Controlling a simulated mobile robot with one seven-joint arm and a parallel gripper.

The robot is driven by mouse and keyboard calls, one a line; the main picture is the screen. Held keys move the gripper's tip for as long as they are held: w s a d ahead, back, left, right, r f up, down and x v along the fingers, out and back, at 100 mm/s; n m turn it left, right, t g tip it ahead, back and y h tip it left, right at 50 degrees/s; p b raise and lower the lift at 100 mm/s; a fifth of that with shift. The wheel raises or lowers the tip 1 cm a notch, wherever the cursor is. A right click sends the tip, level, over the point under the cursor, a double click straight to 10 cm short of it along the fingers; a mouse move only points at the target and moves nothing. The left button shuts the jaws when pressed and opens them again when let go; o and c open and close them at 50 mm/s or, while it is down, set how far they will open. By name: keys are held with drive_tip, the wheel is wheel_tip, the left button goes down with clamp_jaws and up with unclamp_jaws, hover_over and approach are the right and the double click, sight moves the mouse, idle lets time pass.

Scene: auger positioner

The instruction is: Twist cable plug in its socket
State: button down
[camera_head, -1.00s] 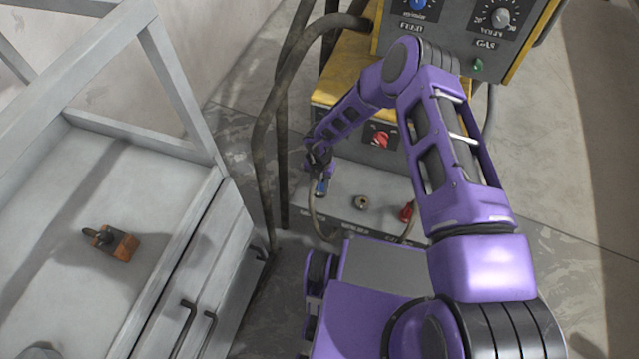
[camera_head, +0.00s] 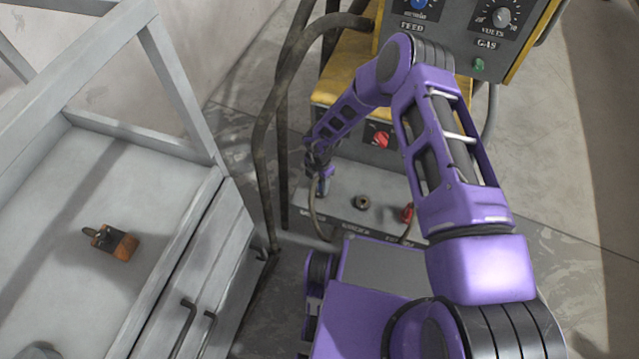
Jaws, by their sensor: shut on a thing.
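The cable plug (camera_head: 322,187) is a small bluish piece at the left end of the grey socket panel (camera_head: 341,181) on the welding machine. Its dark cable hangs down in front of the panel. My gripper (camera_head: 321,172) reaches down from above and is shut on the plug. The fingers hide most of the plug, and its socket is hidden under it. I cannot tell how far the plug is turned.
An empty round socket (camera_head: 361,202) and a red plug (camera_head: 407,213) sit to the right on the panel. A red knob (camera_head: 381,140) is above. Thick hoses and a dark post (camera_head: 281,150) stand close to the left. A grey workbench (camera_head: 60,200) bears an orange-brown clamp (camera_head: 122,246).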

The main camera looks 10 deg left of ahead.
drive_tip(key=m, duration=0.5)
drive_tip(key=shift+a, duration=0.1)
drive_tip(key=shift+c, duration=1.6)
unclamp_jaws()
drive_tip(key=shift+r, duration=0.15)
wheel_tip(320, 180, up, 17)
drive_tip(key=p, duration=0.2)
drive_tip(key=shift+w+r, duration=0.1)
drive_tip(key=shift+r, duration=0.1)
